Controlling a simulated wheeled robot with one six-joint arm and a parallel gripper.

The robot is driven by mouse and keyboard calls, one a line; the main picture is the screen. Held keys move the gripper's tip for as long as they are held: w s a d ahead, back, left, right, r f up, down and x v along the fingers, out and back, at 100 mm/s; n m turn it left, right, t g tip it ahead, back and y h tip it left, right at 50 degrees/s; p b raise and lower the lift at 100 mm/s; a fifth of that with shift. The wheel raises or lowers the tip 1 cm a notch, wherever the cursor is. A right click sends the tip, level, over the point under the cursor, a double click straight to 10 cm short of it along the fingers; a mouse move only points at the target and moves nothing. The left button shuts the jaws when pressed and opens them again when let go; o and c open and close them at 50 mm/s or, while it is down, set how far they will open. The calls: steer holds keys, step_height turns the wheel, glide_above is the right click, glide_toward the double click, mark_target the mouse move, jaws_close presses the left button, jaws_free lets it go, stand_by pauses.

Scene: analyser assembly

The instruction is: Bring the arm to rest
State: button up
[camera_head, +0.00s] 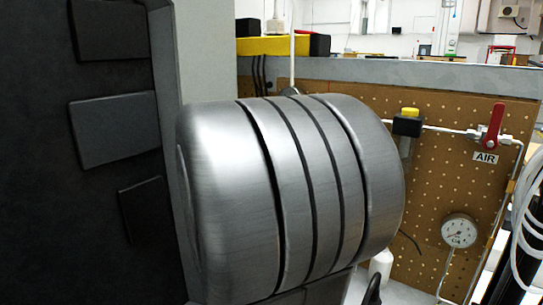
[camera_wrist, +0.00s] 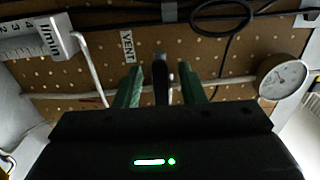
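My gripper (camera_wrist: 160,84) shows in the wrist view with two green fingers standing apart. A dark upright piece (camera_wrist: 160,72) shows in the gap between them, and I cannot tell whether it is part of the gripper or something behind it. No held object is clear. A green light glows on the dark housing below the fingers. The gripper does not show in the head view, where a large brushed-metal rounded body with dark grooves fills the middle; I cannot tell if it is part of my arm.
A brown pegboard (camera_head: 440,221) carries a red-handled AIR valve (camera_head: 493,128) and a gauge (camera_head: 459,231). The wrist view shows a pegboard with a VENT label (camera_wrist: 128,46), a white flow meter (camera_wrist: 42,40), a gauge (camera_wrist: 283,77) and black cables (camera_wrist: 180,13) close beyond the fingers.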

steer(key=shift+s+a, duration=0.1)
steer(key=v, duration=1.3)
steer(key=b+x, duration=0.1)
steer(key=x, duration=1.2)
steer(key=shift+w+f, duration=0.15)
steer(key=shift+w, duration=0.05)
steer(key=m+b, duration=0.1)
steer(key=r+m+b, duration=0.1)
steer(key=shift+s+m, duration=0.1)
steer(key=shift+m, duration=0.2)
steer(key=shift+r, duration=0.15)
steer(key=shift+s+d, duration=0.1)
steer(key=shift+d, duration=0.1)
